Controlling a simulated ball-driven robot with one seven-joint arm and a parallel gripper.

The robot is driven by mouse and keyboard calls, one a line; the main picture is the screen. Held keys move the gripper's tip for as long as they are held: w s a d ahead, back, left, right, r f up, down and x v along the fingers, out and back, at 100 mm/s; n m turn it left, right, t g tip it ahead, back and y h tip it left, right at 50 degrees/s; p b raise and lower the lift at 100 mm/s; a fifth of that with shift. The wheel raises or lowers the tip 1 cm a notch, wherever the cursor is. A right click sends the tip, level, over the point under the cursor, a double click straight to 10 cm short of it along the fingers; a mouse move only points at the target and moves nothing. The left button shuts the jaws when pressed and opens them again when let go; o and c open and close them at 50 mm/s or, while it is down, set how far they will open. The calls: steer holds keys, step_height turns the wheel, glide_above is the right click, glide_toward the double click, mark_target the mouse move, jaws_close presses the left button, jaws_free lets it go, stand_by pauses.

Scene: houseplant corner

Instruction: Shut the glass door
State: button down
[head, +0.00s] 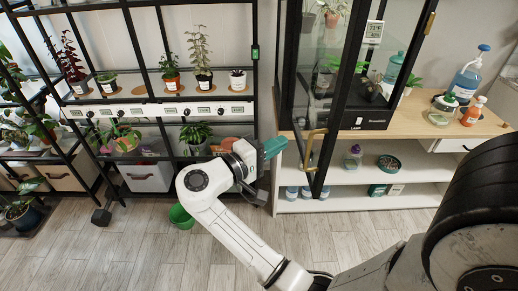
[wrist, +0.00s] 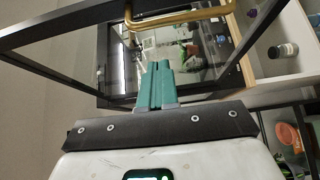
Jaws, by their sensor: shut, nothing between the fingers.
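The glass door (head: 345,88) has a black frame and stands open, swung out from the dark cabinet on the wooden counter. Its lower corner hangs past the counter's front edge. A brass handle (head: 312,148) sits low on the frame; it also shows at the top of the wrist view (wrist: 180,17). My gripper (head: 275,147) has teal fingers, shut and empty, just left of the handle and apart from it in the head view. In the wrist view the fingers (wrist: 158,75) point toward the door frame and glass; whether they touch cannot be told.
A black plant rack (head: 256,60) stands close on the left of my gripper. The counter (head: 412,122) carries bottles (head: 466,75) at the right. White shelves (head: 345,190) lie below. A green bucket (head: 181,215) is on the floor, which is otherwise mostly clear in front.

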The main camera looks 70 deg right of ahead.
steer(key=s, duration=0.1)
steer(key=s+d+p, duration=0.1)
steer(key=s, duration=0.2)
steer(key=shift+d, duration=0.25)
steer(key=shift+s, duration=0.1)
